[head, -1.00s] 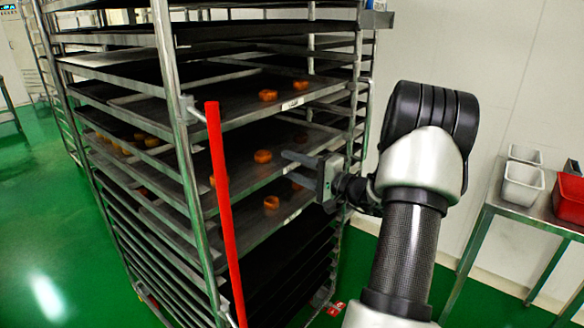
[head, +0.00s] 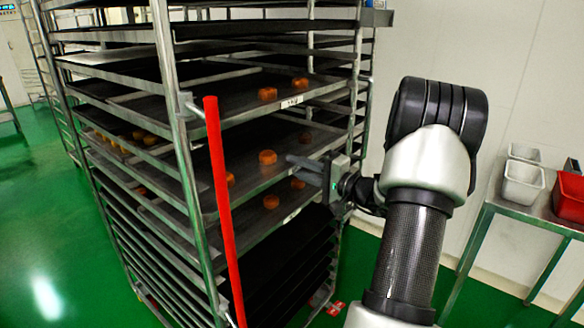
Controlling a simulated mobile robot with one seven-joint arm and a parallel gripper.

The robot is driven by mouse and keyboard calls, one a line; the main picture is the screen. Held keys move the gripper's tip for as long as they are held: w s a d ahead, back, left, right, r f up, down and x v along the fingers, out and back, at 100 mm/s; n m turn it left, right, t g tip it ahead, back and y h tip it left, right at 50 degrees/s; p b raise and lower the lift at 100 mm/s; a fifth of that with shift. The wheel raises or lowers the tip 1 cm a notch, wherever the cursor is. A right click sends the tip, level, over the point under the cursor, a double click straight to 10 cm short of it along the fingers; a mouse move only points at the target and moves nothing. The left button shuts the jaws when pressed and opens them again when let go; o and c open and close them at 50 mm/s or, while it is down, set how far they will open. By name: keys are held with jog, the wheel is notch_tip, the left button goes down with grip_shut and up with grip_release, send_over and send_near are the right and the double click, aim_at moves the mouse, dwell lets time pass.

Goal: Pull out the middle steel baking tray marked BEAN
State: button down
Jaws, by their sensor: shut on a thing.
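A tall steel rack holds a stack of dark trays. The middle tray (head: 283,142) carries several orange-brown buns (head: 267,157) between two other loaded trays. My gripper (head: 303,163) is shut on the front edge of this middle tray, right of its centre. Its marking cannot be read, and the gripper covers part of the front. The tray above (head: 230,104) has a small white label (head: 291,102). The tray below (head: 255,222) also has a white label (head: 291,216); neither label is legible.
A red vertical bar (head: 223,210) stands at the rack's front left post (head: 172,110). A steel side table (head: 540,206) at right holds white tubs (head: 522,184) and a red tub (head: 569,198). Green floor (head: 45,220) is open at left.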

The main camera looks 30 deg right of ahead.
jog(key=b+v, duration=0.3)
jog(key=v, duration=1)
jog(key=shift+b, duration=0.3)
jog(key=shift+s, duration=0.1)
jog(key=c, duration=1.6)
grip_release()
jog(key=shift+d, duration=0.1)
jog(key=shift+s, duration=0.1)
jog(key=p+v, duration=0.2)
jog(key=v, duration=1.5)
jog(key=shift+d, duration=0.1)
